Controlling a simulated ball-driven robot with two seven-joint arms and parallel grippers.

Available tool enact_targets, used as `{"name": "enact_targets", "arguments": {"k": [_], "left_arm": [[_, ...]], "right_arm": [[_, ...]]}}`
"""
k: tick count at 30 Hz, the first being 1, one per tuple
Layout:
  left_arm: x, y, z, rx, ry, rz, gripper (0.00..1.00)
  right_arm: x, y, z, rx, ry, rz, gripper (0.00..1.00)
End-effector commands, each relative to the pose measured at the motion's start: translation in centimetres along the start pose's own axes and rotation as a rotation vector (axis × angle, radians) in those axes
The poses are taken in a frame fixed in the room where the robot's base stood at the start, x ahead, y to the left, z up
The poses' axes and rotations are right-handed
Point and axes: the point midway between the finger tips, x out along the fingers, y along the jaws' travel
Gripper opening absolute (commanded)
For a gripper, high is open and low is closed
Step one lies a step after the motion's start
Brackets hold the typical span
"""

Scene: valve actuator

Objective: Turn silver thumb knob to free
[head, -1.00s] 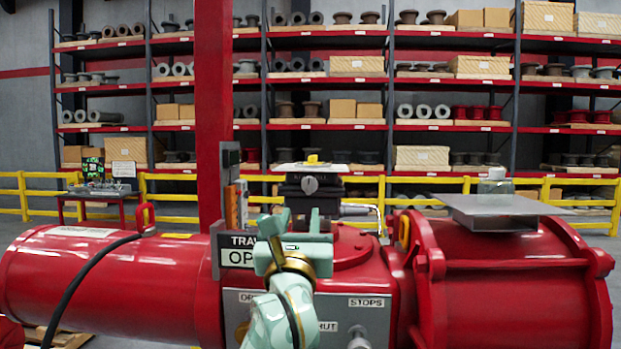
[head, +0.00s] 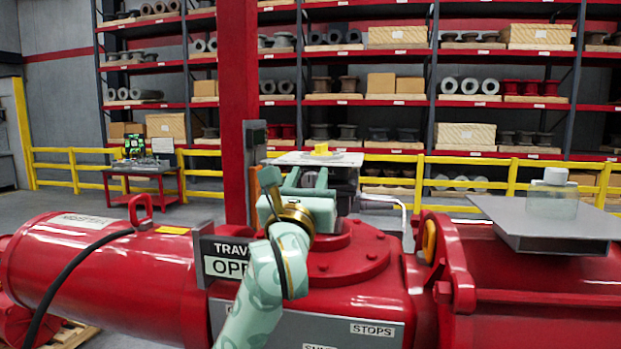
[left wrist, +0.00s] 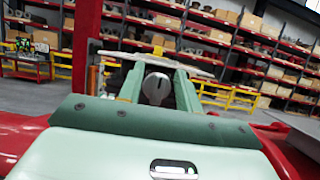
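The silver thumb knob (left wrist: 156,88) shows in the left wrist view as a round grey knob with a dark slot, under the front of a flat plate. My left gripper (head: 306,178) is over the red valve actuator (head: 345,262), pointing at the dark box under the plate. In the left wrist view, the left gripper's fingers (left wrist: 156,78) are apart, with the knob seen between them; I cannot tell whether they touch it. In the head view the gripper hides the knob. My right gripper is in neither view.
The flat plate (head: 285,157) carries a yellow piece (head: 321,149). A dark sign (head: 228,262) stands left of my arm. A grey metal plate (head: 560,238) with a clear jar (head: 553,192) is at right. A red post (head: 238,180) rises behind.

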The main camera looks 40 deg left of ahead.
Motion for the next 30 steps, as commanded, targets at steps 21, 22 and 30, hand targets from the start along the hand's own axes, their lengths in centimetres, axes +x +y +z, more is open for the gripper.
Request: {"name": "enact_targets", "arguments": {"k": [21,22,30], "left_arm": [[0.0,-0.2,-0.7,-0.048,0.016,0.015,0.0],[-0.1,-0.2,-0.7,-0.06,0.017,0.019,0.0],[-0.1,-0.1,-1.0,-0.236,0.02,0.09,0.0]], "right_arm": [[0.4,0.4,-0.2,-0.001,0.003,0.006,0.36],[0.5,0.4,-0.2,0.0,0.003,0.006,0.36],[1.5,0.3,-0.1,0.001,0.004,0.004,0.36]]}}
